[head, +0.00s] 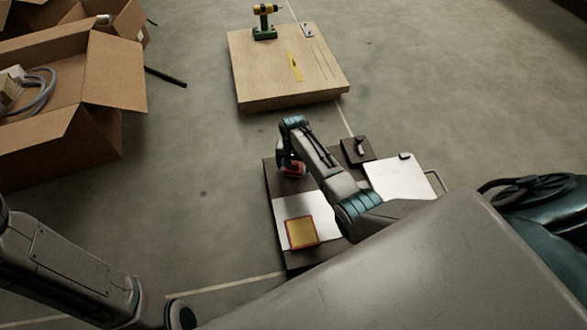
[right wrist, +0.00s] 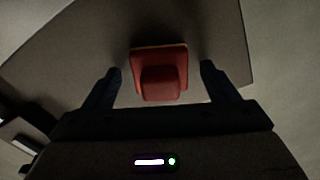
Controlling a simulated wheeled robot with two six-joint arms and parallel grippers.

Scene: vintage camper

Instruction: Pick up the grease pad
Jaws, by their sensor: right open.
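A red block-like pad (right wrist: 160,70) with a raised grip and a thin yellowish edge lies on a dark board in the right wrist view; I take it as the grease pad. It also shows as a small red thing (head: 294,170) in the head view, partly hidden by my right gripper. My right gripper (right wrist: 162,73) is open, with one finger on each side of the pad and a gap on both sides. Whether the fingers are level with it, I cannot tell. My left gripper is out of view; only its arm shows.
The dark board (head: 280,255) also bears a white sheet with a red-edged yellow square (head: 301,232). A white plate (head: 398,178) and a small dark block (head: 356,150) are to the right. A wooden board (head: 270,75) with a drill (head: 265,20) lies beyond. Cardboard boxes (head: 75,75) stand left.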

